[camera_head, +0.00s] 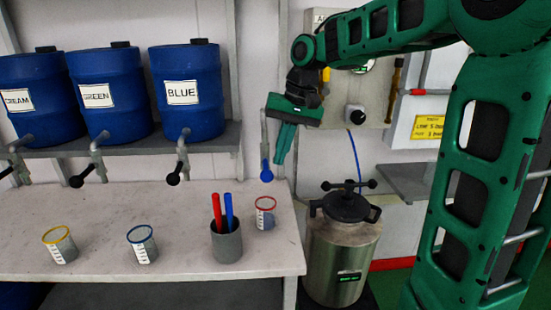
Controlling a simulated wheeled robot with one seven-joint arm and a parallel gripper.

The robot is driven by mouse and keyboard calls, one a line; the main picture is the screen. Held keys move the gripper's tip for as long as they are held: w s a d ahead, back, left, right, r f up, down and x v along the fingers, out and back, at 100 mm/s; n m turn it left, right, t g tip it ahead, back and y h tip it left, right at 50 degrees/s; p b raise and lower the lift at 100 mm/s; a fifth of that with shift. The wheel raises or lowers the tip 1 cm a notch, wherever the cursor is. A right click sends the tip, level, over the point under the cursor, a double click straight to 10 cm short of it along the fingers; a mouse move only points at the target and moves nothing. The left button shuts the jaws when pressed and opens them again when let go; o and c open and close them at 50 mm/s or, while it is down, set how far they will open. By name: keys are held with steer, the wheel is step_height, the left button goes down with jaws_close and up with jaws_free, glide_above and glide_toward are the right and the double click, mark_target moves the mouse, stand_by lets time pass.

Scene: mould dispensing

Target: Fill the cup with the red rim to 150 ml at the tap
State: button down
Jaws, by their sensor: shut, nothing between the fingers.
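The cup with the red rim (265,213) stands upright on the right end of the pale bench, with a white scale on its side. Its fill level is too small to tell. A tap with a blue lever (266,170) hangs on a grey pipe above the cup. My gripper (281,160) is shut and empty, pointing down just right of the blue lever and above the cup. I cannot tell whether it touches the lever. No water stream is visible.
Cups with a yellow rim (59,244) and a blue rim (142,243) stand left on the bench (190,262). A grey holder (226,243) with red and blue sticks is beside the red-rimmed cup. Blue drums (187,115) have black-levered taps. A steel pot (341,262) stands right.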

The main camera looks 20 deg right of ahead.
steer(key=shift+s+a+f, duration=0.15)
steer(key=shift+a+f, duration=0.3)
steer(key=shift+a, duration=0.15)
steer(key=shift+s, duration=0.1)
